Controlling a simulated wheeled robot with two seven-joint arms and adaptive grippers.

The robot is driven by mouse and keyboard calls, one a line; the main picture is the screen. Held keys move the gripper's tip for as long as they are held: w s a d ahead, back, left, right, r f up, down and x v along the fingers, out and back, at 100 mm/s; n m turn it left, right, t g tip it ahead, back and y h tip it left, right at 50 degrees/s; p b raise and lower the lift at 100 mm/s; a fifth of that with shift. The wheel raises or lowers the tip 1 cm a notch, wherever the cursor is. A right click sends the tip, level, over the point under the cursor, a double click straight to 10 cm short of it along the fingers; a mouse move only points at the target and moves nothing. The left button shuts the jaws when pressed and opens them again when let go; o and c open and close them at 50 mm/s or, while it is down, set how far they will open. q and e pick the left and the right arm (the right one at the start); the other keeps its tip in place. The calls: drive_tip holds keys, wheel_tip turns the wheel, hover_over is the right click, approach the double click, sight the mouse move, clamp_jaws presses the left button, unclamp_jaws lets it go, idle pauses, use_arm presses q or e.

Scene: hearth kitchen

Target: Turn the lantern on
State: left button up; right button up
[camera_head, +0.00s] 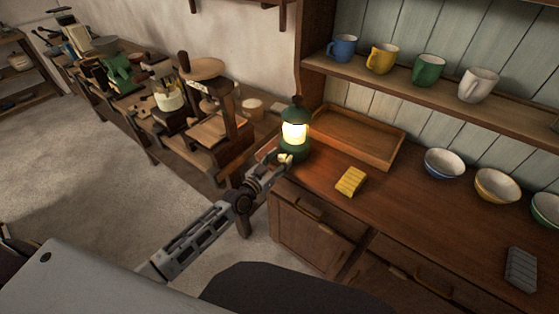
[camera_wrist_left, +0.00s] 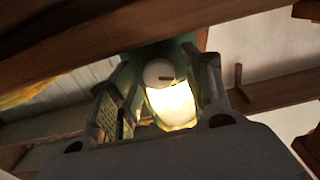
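The green lantern (camera_head: 294,131) stands upright on the wooden counter's left end, its glass glowing warm yellow. In the left wrist view its bright glass (camera_wrist_left: 172,105) shows beneath a pale round knob (camera_wrist_left: 158,73) with a dark slot. My left gripper (camera_head: 279,159) is at the front of the lantern's base. In the wrist view the left gripper's fingers (camera_wrist_left: 165,98) stand apart on either side of the knob and glow, with a gap visible. Whether a finger touches the lantern is unclear. My right gripper is not in view.
A wooden tray (camera_head: 363,150) lies behind and right of the lantern. A yellow ridged block (camera_head: 351,181) and a grey block (camera_head: 521,269) lie on the counter (camera_head: 420,225). Several bowls stand at the right, mugs on the shelf (camera_head: 430,91) above. A cluttered workbench (camera_head: 140,135) is left.

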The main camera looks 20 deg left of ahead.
use_arm(q)
drive_tip(key=c, duration=0.9)
drive_tip(key=shift+n, duration=2)
drive_tip(key=o, duration=1)
